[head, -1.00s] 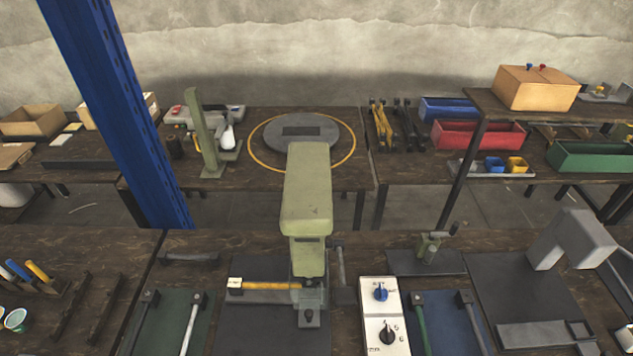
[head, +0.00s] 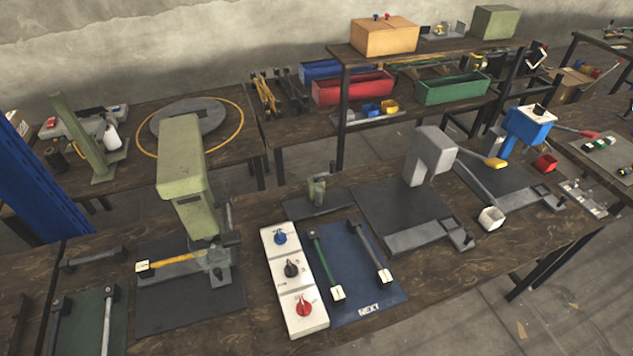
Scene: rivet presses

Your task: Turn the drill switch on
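A white switch box (head: 310,322) lies on the near workbench, right of the green press. It carries three rotary knobs in a row: a blue knob (head: 280,238) at the far end, a black knob (head: 291,268) in the middle and a red knob (head: 303,306) at the near end. The labels beside the knobs are too small to read, so I cannot tell which one is the drill switch. Neither of my grippers is in view.
The green press (head: 183,170) stands left of the box. A blue mat (head: 350,265) with two handled bars lies to its right. A grey press (head: 430,160) and a blue press (head: 527,127) stand farther right. A blue post (head: 35,185) rises at the left.

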